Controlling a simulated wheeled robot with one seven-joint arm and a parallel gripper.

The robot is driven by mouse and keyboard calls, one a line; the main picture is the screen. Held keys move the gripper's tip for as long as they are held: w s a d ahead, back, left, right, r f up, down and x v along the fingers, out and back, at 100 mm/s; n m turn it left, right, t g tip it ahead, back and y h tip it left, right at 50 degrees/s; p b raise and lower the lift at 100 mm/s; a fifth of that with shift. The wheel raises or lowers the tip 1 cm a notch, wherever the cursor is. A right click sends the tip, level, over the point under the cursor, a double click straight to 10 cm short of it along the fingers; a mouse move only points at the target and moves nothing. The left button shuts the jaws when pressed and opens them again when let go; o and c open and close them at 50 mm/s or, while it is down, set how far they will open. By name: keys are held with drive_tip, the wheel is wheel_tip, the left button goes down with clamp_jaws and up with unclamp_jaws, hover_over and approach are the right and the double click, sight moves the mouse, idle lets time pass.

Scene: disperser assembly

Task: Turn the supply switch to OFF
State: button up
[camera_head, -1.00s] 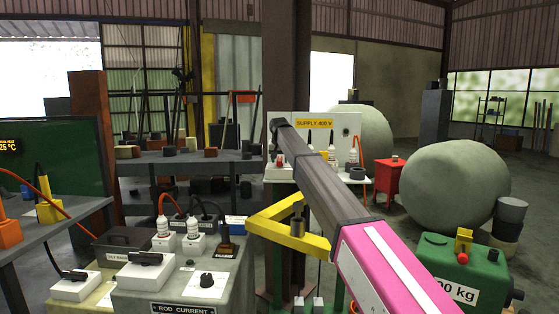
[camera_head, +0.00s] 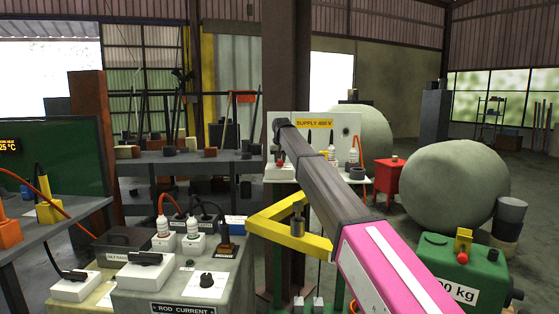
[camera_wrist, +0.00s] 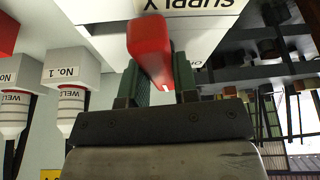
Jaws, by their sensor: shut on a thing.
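The supply switch has a red handle (camera_wrist: 150,48) on a white box, seen close up in the wrist view with a partly cut-off, upside-down SUPPLY label (camera_wrist: 190,5). My gripper (camera_wrist: 160,82) has its two green-padded fingers on either side of the red handle and is shut on it. A smaller label on the box is partly hidden by a finger. In the head view my arm reaches to the white panel with the yellow SUPPLY 400 V sign (camera_head: 314,123). The white switch box (camera_head: 278,174) shows at its left, partly behind my arm.
White plugs marked WELD (camera_wrist: 70,105) hang beside the switch in the wrist view. A yellow bracket (camera_head: 290,230) stands below my arm. The rod current box (camera_head: 180,290) is at front left, a green weight box (camera_head: 465,265) at front right, and large grey spheres (camera_head: 455,185) stand behind.

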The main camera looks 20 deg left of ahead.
drive_tip(key=n+g+y, duration=0.1)
drive_tip(key=n, duration=0.3)
drive_tip(key=shift+w+d, duration=0.1)
drive_tip(key=shift+d, duration=0.05)
drive_tip(key=n+g+y, duration=0.1)
drive_tip(key=n, duration=0.3)
drive_tip(key=shift+w, duration=0.15)
drive_tip(key=n+g, duration=0.1)
drive_tip(key=n, duration=0.3)
drive_tip(key=shift+w+n+g+y, duration=0.15)
drive_tip(key=shift+n+g+y, duration=0.15)
drive_tip(key=shift+g+y, duration=0.1)
drive_tip(key=shift+n+g, duration=0.7)
drive_tip(key=shift+n, duration=1.2)
drive_tip(key=o, duration=0.9)
drive_tip(key=shift+d+r, duration=0.1)
drive_tip(key=shift+r, duration=0.05)
